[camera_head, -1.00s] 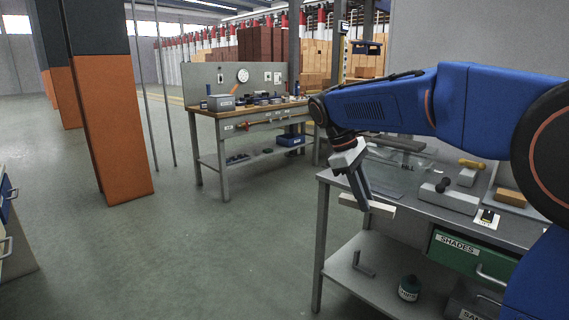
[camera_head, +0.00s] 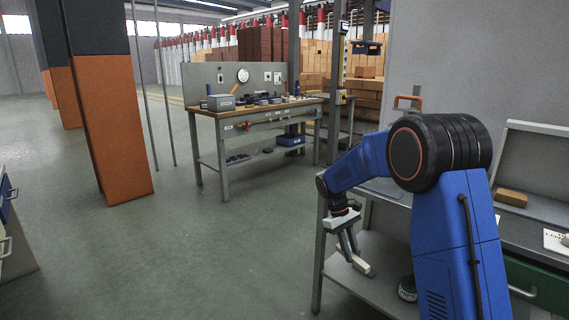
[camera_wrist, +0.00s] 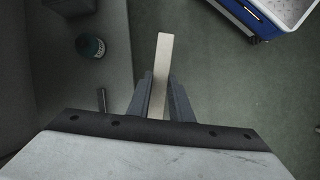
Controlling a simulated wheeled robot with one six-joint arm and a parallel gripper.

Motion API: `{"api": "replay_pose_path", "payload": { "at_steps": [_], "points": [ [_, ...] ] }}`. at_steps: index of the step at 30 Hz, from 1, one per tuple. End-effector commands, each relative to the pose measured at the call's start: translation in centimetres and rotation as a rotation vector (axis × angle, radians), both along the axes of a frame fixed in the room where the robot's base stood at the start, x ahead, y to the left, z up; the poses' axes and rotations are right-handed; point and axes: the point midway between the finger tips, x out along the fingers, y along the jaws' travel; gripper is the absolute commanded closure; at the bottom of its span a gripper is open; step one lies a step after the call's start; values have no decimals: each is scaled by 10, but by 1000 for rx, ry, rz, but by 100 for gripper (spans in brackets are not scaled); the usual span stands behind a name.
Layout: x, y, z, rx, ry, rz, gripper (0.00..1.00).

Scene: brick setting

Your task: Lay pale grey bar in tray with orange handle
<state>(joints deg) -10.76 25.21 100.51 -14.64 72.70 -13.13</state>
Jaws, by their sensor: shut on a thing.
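My gripper (camera_head: 347,243) is shut on the pale grey bar (camera_head: 354,262), low beside the left end of the grey bench. In the wrist view the bar (camera_wrist: 163,52) stands out past the fingers (camera_wrist: 160,92), with floor to its right and a grey shelf surface to its left. An orange handle (camera_head: 408,98) shows behind my arm at the back of the bench. What it belongs to is mostly hidden, so I cannot tell whether it is the tray.
The bench's lower shelf (camera_head: 345,284) holds a dark green can (camera_head: 407,288), partly behind my arm. A brown block (camera_head: 511,197) lies on the bench at right. A wooden-topped workbench (camera_head: 262,110) stands farther back. Open floor (camera_head: 230,250) lies to the left.

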Motion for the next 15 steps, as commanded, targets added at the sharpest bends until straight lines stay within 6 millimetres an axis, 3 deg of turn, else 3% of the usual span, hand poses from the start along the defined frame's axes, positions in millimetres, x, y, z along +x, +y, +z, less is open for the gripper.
{"api": "replay_pose_path", "payload": {
  "at_steps": [1,15],
  "points": [
    [3,-4,-18,-1,5,-25,100],
    [14,-33,-176,-4,14,-279,100]
  ]
}}
